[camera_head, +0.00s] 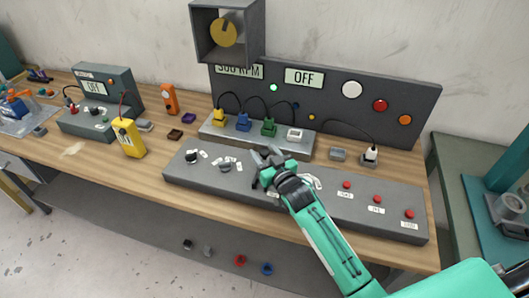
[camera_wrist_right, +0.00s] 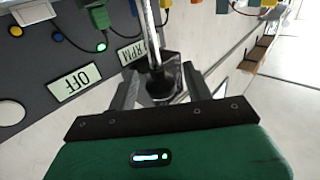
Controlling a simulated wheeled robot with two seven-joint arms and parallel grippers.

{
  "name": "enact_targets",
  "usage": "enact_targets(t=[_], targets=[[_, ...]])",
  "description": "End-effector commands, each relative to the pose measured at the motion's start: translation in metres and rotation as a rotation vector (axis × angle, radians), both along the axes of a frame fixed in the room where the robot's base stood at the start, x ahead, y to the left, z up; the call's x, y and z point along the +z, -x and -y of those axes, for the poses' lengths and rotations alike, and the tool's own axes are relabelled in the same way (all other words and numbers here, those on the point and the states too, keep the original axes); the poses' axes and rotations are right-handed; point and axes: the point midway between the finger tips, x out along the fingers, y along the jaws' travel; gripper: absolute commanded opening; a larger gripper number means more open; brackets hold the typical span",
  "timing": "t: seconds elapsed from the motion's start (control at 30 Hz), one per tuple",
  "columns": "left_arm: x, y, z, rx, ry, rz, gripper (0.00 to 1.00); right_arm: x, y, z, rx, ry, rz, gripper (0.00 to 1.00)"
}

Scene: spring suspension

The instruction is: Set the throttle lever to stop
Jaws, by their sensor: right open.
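My right gripper (camera_head: 268,158) hangs over the middle of the grey control console (camera_head: 325,190), and its arm comes in from the lower right. In the right wrist view its open fingers (camera_wrist_right: 160,88) stand on either side of a shiny metal rod with a dark knob, which looks like the throttle lever (camera_wrist_right: 157,45). I cannot tell whether either finger touches it. In the head view the gripper hides the lever and much of its labelled scale. Two dark rotary knobs (camera_head: 192,157) sit on the console's left part. My left gripper is not in view.
Several red buttons (camera_head: 377,199) line the console's right part. Behind stands a dark panel (camera_head: 330,95) with an "OFF" display (camera_head: 304,76) and lamps. Coloured plugs with cables (camera_head: 243,122) sit on a grey block. A yellow meter (camera_head: 128,138) stands at left.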

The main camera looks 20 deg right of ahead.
Motion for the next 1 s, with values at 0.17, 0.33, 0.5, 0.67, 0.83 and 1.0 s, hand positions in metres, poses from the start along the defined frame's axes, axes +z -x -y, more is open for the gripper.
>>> enact_targets(t=[0.17, 0.33, 0.5, 0.67, 0.83, 1.0], targets=[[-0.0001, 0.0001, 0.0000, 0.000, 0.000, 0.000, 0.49, 0.0001, 0.0002, -0.0001, 0.000, 0.000, 0.000, 0.41], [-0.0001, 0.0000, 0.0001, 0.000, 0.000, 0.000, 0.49, 0.0001, 0.0003, 0.0000, 0.000, 0.000, 0.000, 0.08], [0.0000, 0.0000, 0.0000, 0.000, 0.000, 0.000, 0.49, 0.0002, 0.0004, -0.0001, 0.000, 0.000, 0.000, 0.00], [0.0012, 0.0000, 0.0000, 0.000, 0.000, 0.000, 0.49, 0.0004, 0.0026, -0.0016, 0.000, -0.001, 0.000, 0.00], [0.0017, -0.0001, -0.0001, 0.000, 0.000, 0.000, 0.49, -0.0001, 0.0043, -0.0031, 0.001, -0.001, -0.001, 0.00], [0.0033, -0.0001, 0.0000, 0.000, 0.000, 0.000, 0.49, -0.0002, 0.0073, -0.0055, 0.001, -0.002, -0.001, 0.00]])
